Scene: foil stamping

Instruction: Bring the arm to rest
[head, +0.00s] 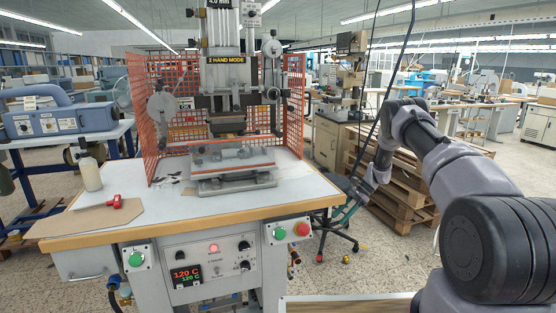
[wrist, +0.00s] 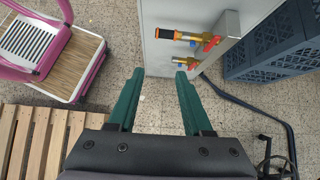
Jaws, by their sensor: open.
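My arm reaches up from the lower right of the head view and bends down at the elbow. My gripper (wrist: 160,75) points at the floor in the wrist view, its two green fingers apart with nothing between them. In the head view my gripper (head: 344,213) hangs to the right of the stamping press table (head: 225,207), near a dark swivel chair. I cannot tell from the frames whether the gripper touches the chair.
Wooden pallets (head: 402,207) are stacked behind my forearm; slats (wrist: 35,135) show in the wrist view. The wrist view also shows a pink-framed cart (wrist: 75,65), a grey cabinet with valves (wrist: 165,45), blue crates (wrist: 265,65) and a dark hose (wrist: 245,108). Speckled floor lies below the fingers.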

